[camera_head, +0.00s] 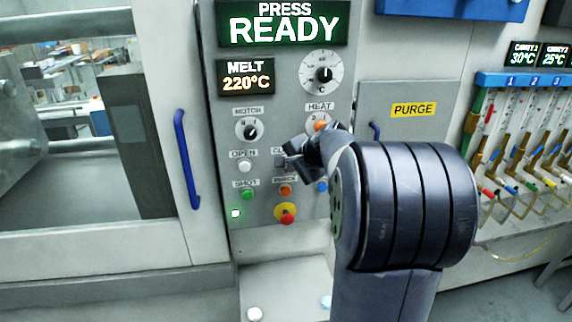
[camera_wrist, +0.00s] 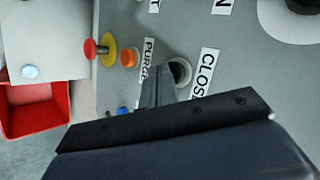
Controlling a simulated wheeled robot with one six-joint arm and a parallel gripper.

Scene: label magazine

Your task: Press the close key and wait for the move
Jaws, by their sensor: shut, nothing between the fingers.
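The close key (camera_wrist: 181,70) shows in the wrist view as a dark round key beside the label CLOSE, partly covered by my finger. My gripper (camera_wrist: 163,84) is shut and empty, with its tips at or just in front of this key; I cannot tell whether they touch it. In the head view my gripper (camera_head: 287,161) hides most of the key and its label. The press display (camera_head: 285,24) reads PRESS READY. The white open key (camera_head: 245,166) sits to the left of my gripper.
An orange purge key (camera_head: 286,190), a green shot key (camera_head: 246,195) and a red stop button on yellow (camera_head: 285,213) lie close below my gripper. A blue key (camera_head: 322,186) is to the right. A red bin (camera_wrist: 40,115) shows in the wrist view.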

